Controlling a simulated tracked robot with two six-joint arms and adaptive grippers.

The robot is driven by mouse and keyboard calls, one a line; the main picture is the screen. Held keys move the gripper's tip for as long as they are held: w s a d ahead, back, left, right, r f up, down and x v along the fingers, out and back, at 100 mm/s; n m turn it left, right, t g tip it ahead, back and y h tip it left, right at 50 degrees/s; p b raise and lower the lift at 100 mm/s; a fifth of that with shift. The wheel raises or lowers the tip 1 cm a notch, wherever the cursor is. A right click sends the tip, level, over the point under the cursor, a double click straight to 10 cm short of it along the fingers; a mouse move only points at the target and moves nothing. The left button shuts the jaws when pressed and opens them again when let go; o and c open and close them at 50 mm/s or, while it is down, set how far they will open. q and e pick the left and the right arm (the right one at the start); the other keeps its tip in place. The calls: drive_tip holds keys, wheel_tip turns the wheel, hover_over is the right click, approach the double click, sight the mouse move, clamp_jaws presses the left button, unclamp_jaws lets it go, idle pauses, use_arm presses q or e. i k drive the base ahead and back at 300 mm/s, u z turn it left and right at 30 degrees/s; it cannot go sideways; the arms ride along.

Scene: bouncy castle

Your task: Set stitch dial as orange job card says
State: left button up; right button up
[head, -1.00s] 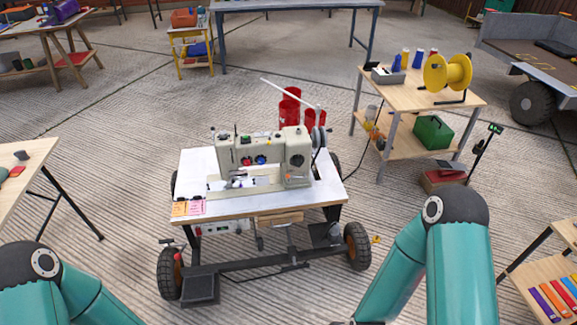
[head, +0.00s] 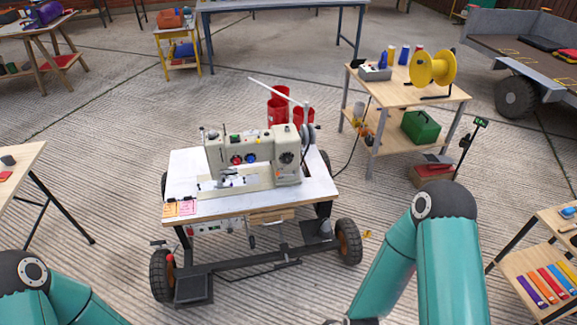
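A cream sewing machine (head: 255,160) stands on a white-topped wheeled table (head: 210,206) in the middle of the head view. A dark round dial (head: 287,158) is on the right end of its front; its setting is too small to read. Red and blue knobs (head: 243,160) sit left of it. An orange job card (head: 169,210) lies at the table's front left corner beside a pink card (head: 187,208); their writing is not legible. My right gripper (head: 350,322) barely shows at the bottom edge, its fingers cut off. My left gripper is out of view; only its arm shows.
A wooden trolley (head: 415,97) with a yellow reel (head: 433,68) and green box stands behind right. Red bins (head: 279,106) are behind the machine. A shelf (head: 537,270) with coloured strips is at lower right. A table (head: 20,160) is at left. Concrete floor in front is free.

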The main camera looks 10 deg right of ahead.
sight(287, 160)
drive_tip(key=k, duration=1.05)
drive_tip(key=z, duration=0.75)
drive_tip(key=i, duration=2.2)
drive_tip(key=u, duration=0.6)
drive_tip(key=k, duration=0.8)
drive_tip(key=u, duration=0.25)
drive_tip(key=i, duration=0.65)
drive_tip(key=z, duration=0.05)
